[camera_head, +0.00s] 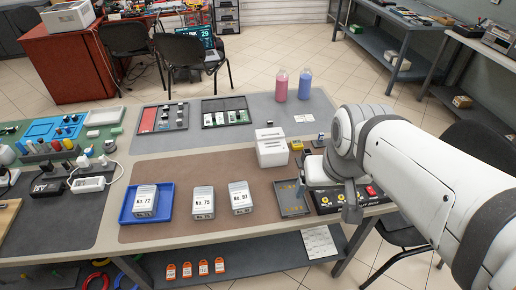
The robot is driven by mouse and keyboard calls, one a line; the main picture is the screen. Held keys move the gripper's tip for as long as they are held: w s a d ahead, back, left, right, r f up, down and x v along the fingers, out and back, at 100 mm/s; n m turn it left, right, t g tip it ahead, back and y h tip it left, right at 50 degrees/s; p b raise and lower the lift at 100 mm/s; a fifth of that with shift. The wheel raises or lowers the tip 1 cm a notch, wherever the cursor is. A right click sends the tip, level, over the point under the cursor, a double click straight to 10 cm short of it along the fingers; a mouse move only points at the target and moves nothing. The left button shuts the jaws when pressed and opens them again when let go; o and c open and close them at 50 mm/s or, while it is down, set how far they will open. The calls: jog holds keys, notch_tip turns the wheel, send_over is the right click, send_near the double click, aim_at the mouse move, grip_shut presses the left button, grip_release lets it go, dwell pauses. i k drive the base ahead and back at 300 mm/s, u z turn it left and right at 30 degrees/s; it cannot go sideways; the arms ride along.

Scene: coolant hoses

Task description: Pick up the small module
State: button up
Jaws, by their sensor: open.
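Three small white-and-grey labelled modules stand on the brown mat. The one marked No. 72 (145,201) is in a blue tray (127,219). The No. 75 module (203,203) and the No. 93 module (240,197) stand upright to its right. A small dark block (319,140) lies farther back, near my arm. I cannot tell which of these is the small module. My gripper (351,207) is at the right end of the table, open, with no module seen in it. It is right of the labelled modules and apart from them. My arm partly hides it.
A dark shallow tray (292,207) lies left of my gripper. A white box (271,148) stands behind it. A control panel with a red button (370,191) is beside my gripper. Pink (281,86) and blue (305,84) bottles stand at the back. The brown mat's middle is mostly clear.

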aim_at(204, 198)
jog(key=u, duration=2.5)
jog(key=k, duration=0.7)
jog(key=z, duration=1.05)
jog(key=i, duration=1)
